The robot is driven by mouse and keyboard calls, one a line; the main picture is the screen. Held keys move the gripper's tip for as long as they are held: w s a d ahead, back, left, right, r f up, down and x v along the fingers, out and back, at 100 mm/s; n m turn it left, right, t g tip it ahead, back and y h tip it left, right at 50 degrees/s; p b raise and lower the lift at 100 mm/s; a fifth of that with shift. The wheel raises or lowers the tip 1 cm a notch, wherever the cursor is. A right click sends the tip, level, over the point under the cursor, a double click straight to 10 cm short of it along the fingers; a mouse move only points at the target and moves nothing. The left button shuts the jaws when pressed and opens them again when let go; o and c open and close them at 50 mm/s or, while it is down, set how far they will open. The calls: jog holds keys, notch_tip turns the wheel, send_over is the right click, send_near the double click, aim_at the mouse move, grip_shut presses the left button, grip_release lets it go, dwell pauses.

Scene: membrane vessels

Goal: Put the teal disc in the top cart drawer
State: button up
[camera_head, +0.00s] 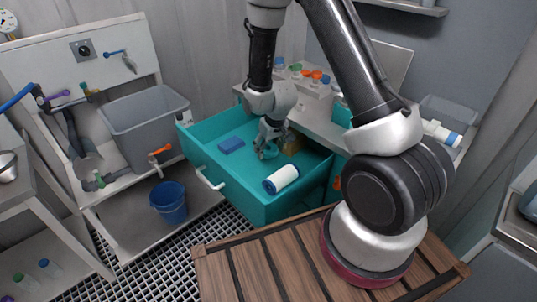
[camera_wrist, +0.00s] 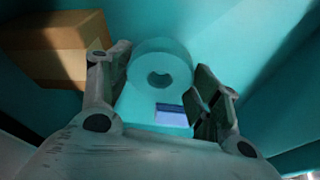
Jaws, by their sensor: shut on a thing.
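The teal drawer (camera_head: 225,187) of the cart is pulled open, with a white handle on its front. My gripper (camera_head: 267,150) is lowered inside it, near its back right. In the wrist view my gripper (camera_wrist: 160,95) is shut on the teal disc (camera_wrist: 160,56), a ring-like piece with a hole in its middle. The disc (camera_head: 271,152) shows only partly in the head view, and its teal blends with the drawer. I cannot tell whether the disc touches the drawer floor.
Inside the drawer lie a blue block (camera_head: 231,145), a white cylinder with blue ends (camera_head: 282,179) and a brown box (camera_head: 291,144), which also shows beside my gripper in the wrist view (camera_wrist: 50,45). A grey tub (camera_head: 145,125) and blue bucket (camera_head: 168,200) stand left.

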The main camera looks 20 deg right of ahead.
aim_at(269, 163)
jog(key=shift+f, duration=2.2)
jog(key=o, duration=1)
jog(key=shift+f, duration=0.1)
